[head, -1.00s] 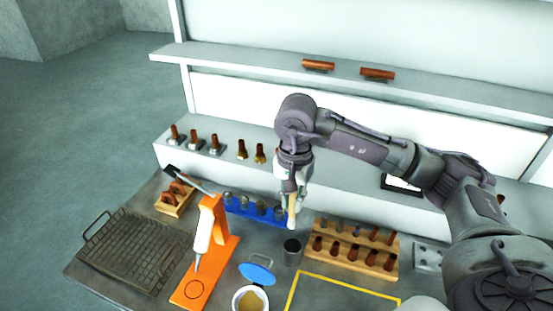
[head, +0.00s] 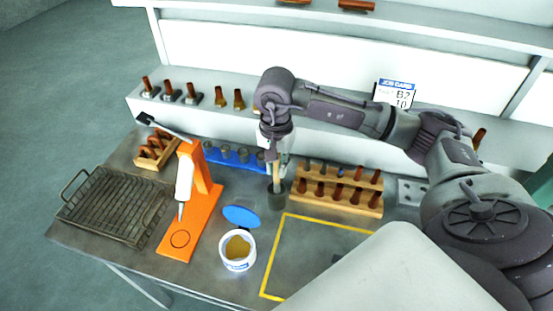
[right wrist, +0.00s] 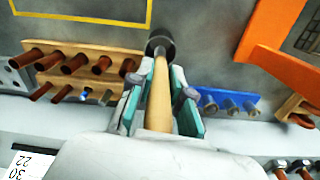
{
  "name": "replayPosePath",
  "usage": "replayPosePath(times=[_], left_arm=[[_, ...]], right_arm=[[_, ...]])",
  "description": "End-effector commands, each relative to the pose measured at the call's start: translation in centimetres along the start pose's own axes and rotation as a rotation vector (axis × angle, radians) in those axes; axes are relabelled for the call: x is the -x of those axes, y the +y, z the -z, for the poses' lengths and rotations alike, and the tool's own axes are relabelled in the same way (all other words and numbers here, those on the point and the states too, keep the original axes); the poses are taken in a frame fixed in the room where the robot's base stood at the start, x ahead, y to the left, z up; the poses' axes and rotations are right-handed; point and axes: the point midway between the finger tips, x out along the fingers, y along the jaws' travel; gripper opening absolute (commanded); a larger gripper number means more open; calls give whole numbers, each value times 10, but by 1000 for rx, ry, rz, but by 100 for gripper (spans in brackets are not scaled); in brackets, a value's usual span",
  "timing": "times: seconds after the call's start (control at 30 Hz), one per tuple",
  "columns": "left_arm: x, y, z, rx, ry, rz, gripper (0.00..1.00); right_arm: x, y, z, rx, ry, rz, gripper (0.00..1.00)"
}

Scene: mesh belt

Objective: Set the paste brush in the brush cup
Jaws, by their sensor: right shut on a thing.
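The paste brush (head: 276,175) has a pale wooden handle and hangs about upright in my right gripper (head: 277,164), which is shut on it. Its handle also shows between the fingers in the right wrist view (right wrist: 159,95). The dark brush cup (head: 277,201) stands on the bench directly below the gripper; it also shows in the right wrist view (right wrist: 160,38). The brush's lower end meets the cup's mouth and its tip is hidden, so I cannot tell how deep it sits. My left gripper is not in view.
A wooden rack (head: 337,193) with several brown-handled pieces stands close right of the cup. A blue rack (head: 232,157) is behind left. An open paste tub (head: 237,264) and an orange stand (head: 190,235) are in front left.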

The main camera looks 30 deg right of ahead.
Motion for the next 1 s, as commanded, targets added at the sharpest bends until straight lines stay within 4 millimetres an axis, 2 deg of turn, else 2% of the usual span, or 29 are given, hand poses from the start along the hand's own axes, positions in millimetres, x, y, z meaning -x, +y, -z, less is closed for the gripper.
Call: replayPosePath(times=[0.03, 0.2, 0.4, 0.87, 0.9, 1.0], left_arm=[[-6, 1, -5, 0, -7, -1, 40], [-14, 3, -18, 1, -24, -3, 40], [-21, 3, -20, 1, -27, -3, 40], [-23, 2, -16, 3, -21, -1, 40], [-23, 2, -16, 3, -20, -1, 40], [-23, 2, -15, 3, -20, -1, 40]], right_arm=[[-10, 0, 0, 0, -2, -2, 0], [-29, 0, 0, 0, -1, -1, 0], [-45, 0, 0, 1, -2, -1, 0], [-51, -1, 0, 1, -1, 0, 0], [-51, -1, 0, 1, -1, 0, 22], [-51, -1, 0, 1, -1, 0, 38]])
